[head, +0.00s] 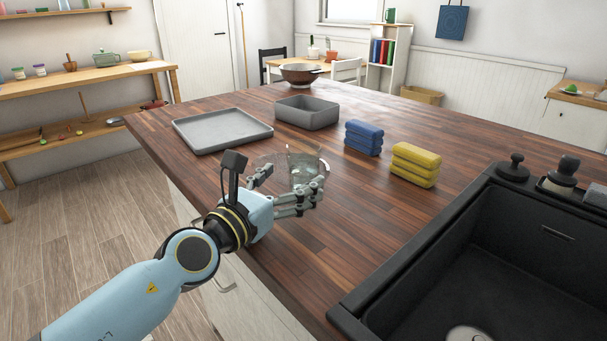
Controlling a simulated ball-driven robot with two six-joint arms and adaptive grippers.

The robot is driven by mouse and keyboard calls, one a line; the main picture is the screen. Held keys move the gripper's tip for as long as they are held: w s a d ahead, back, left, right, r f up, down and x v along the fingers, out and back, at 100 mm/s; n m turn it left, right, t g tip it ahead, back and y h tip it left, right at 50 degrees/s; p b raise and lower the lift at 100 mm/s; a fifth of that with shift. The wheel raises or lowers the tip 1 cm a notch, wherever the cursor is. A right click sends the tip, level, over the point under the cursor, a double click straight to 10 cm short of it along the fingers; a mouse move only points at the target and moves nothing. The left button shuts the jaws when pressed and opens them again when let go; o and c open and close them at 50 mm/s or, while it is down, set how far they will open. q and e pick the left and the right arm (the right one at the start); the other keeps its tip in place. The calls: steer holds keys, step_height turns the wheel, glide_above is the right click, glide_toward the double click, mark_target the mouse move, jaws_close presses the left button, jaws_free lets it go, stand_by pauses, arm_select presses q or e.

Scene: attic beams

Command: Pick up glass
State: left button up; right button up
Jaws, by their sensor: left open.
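My left gripper (294,180) is open just in front of the glass, low over the counter. One finger is on the left side and the others reach across to the right, in front of the glass's lower part. They partly hide its base, and I cannot tell whether they touch it. My right gripper is not in view.
A grey tray (222,138) and a grey bin (307,122) lie behind the glass. Blue cloths (364,138) and yellow cloths (415,165) are stacked to the right. A black sink (475,250) is at the right front. A brown bowl (303,74) stands far back.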

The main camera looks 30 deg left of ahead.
mark_target(294, 177)
arm_select(q)
steer(key=w, duration=0.4)
steer(key=shift+w+d, duration=0.1)
steer(key=shift+d, duration=0.1)
steer(key=c, duration=1.5)
steer(key=shift+r, duration=0.15)
step_height(294, 177, up, 10)
steer(key=p, duration=0.9)
steer(key=shift+p, duration=0.35)
